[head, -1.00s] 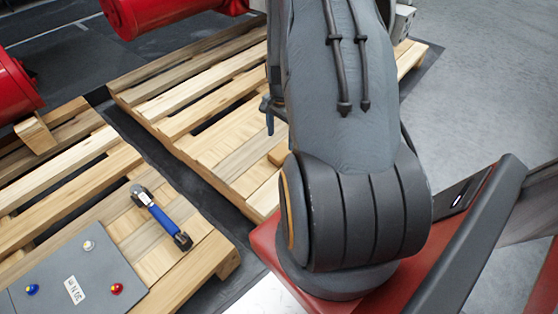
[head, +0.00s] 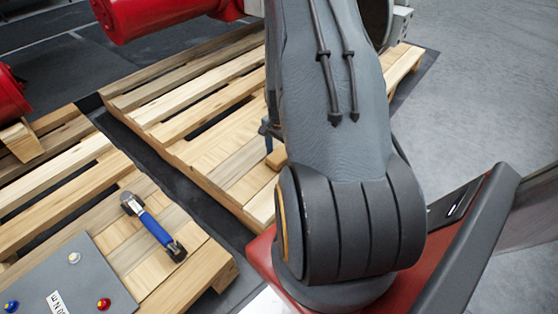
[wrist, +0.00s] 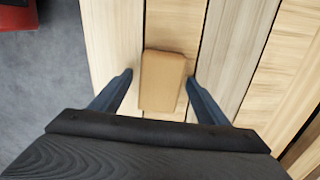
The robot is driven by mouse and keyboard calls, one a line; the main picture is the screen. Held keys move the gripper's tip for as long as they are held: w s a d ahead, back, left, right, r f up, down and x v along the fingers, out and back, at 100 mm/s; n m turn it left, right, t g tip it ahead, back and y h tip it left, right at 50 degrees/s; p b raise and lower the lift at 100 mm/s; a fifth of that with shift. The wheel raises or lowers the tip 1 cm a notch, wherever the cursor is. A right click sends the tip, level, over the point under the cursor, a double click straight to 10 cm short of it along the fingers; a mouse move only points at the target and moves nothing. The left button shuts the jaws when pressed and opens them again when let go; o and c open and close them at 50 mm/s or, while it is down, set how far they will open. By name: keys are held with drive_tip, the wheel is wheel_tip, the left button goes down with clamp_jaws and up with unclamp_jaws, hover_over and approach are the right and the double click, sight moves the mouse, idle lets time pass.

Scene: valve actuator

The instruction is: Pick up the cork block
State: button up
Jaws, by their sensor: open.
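The cork block (wrist: 162,80) is a plain tan-brown rectangular block lying on the pale slats of a pallet, seen from above in the wrist view. My gripper (wrist: 159,76) is open, with one dark blue-grey finger on each side of the block and narrow gaps showing between them. How high the fingertips are above the slats is hard to tell. In the head view the block (head: 277,158) shows only in part beside my arm, which hides the rest. A gripper finger (head: 268,142) shows just at its left.
The block's pallet (head: 205,155) has open gaps between slats. A nearer pallet (head: 190,250) holds a blue-handled tool (head: 153,227) and a grey panel (head: 85,262) with coloured knobs. Red cylindrical parts (head: 160,15) stand behind. Grey floor (head: 480,80) lies open at right.

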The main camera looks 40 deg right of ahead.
sight(280, 154)
drive_tip(key=shift+r, duration=0.1)
drive_tip(key=c, duration=1.2)
wheel_tip(280, 154, up, 10)
drive_tip(key=p, duration=0.4)
drive_tip(key=shift+p, duration=0.4)
